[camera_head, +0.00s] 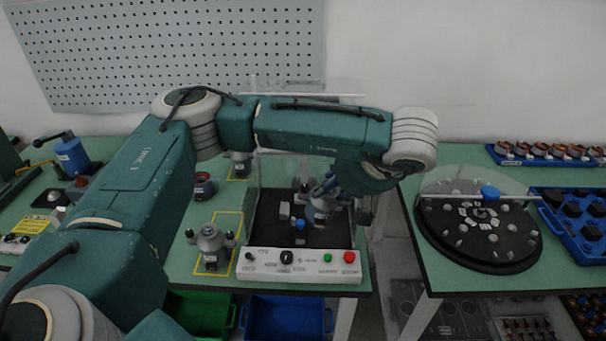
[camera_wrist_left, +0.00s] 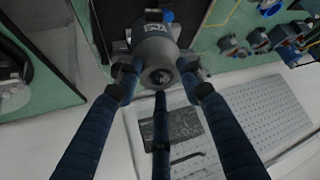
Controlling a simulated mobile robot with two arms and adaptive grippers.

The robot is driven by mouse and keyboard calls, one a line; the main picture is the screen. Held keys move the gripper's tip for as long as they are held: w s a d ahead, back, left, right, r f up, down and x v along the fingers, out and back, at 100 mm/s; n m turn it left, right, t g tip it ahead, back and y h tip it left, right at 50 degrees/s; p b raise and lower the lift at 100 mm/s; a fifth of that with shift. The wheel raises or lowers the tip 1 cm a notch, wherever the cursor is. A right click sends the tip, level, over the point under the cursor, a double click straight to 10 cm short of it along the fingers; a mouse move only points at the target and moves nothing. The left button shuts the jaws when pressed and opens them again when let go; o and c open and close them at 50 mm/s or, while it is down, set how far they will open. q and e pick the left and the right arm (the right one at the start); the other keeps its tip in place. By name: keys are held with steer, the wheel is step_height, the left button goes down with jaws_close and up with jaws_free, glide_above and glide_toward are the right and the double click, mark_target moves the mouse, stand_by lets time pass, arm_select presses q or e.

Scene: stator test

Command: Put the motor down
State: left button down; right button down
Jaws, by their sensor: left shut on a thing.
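My left gripper (camera_head: 326,188) reaches over the black test bed (camera_head: 268,225) of the test station from above. Its fingers (camera_wrist_left: 158,85) are closed around a grey motor (camera_wrist_left: 155,50), which fills the upper middle of the left wrist view. In the head view the held motor (camera_head: 320,212) is partly hidden by the fingers and sits over the right half of the black bed. Whether it touches the bed cannot be told. My right gripper is not in view.
A control panel (camera_head: 300,265) with buttons fronts the bed. A second grey motor (camera_head: 211,243) stands in a yellow outline to the left, with a copper stator (camera_head: 203,187) behind it. A round black turntable (camera_head: 480,230) is at the right. Green (camera_head: 200,312) and blue (camera_head: 285,318) bins stand below.

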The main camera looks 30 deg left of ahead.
arm_select(q)
steer(key=w+a+f+h+p, duration=0.1)
steer(key=w+a+f+p, duration=0.2)
steer(key=a+p, duration=0.1)
steer(key=w+a+f+g+h+p, duration=0.1)
steer(key=w+a+f+h+p, duration=0.1)
steer(key=a, duration=0.5)
steer(key=shift+w+a+f+g+p, duration=0.15)
steer(key=shift+w+f+g+p, duration=0.15)
steer(key=shift+w+f+p, duration=0.45)
steer(key=c, duration=1.1)
jaws_free()
steer(key=shift+s+f, duration=0.1)
steer(key=shift+s, duration=0.1)
